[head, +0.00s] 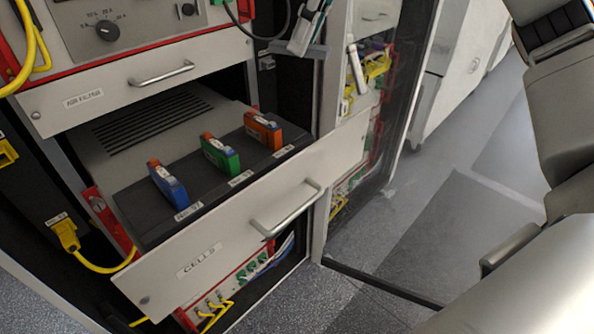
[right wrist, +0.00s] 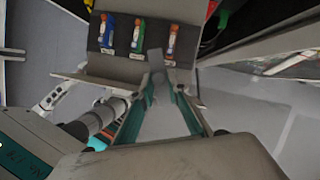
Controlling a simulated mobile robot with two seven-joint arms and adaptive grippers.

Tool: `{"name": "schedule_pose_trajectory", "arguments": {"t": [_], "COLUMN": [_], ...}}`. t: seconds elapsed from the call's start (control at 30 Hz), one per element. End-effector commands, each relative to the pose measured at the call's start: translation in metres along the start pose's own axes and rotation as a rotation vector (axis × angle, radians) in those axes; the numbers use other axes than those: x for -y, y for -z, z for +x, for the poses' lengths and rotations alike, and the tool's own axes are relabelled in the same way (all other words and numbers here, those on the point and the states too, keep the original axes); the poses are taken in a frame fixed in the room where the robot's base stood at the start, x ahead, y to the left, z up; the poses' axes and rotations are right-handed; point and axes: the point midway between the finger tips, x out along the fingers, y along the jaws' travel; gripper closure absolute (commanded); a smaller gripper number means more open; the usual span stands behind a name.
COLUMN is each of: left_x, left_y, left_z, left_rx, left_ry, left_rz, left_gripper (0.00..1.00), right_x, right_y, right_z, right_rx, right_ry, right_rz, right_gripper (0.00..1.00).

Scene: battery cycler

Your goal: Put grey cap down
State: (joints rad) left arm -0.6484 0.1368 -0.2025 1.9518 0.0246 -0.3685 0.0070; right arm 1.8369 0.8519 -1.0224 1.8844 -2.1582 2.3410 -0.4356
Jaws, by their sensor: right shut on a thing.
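My right gripper (right wrist: 165,85) shows in the right wrist view, its teal-edged fingers pointing toward the drawer. The open drawer labelled CELLS (head: 225,240) holds a blue cell (head: 167,186), a green cell (head: 220,155) and an orange cell (head: 263,130), standing in a row. My left gripper is not clearly seen.
The drawer front has a metal handle (head: 290,210). A closed drawer (head: 140,88) sits above it. A glass door (head: 385,130) stands open to the right. Yellow cables (head: 105,265) hang at the left. Clear grey floor (head: 430,220) lies at the right.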

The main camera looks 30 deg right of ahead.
Motion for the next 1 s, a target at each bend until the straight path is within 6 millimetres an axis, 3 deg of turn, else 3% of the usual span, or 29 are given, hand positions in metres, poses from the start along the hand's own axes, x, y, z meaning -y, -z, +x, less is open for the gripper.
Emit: {"name": "schedule_pose_trajectory", "arguments": {"t": [0.17, 0.7, 1.0], "left_x": [-0.001, -0.007, -0.006], "left_y": [-0.001, -0.001, -0.002], "left_z": [0.001, 0.004, 0.005], "left_rx": [0.0, -0.015, -0.014], "left_ry": [-0.001, -0.01, -0.009], "left_rz": [-0.001, -0.003, -0.002], "left_gripper": [0.11, 0.11, 0.11], "right_x": [0.0, 0.0, 0.001], "right_y": [0.007, 0.054, 0.064], "right_z": [0.012, 0.124, 0.151], "right_rx": [-0.003, -0.003, 0.001], "right_ry": [-0.004, -0.006, -0.003], "right_rz": [-0.009, -0.007, -0.008], "right_gripper": [0.96, 0.96, 0.96]}}
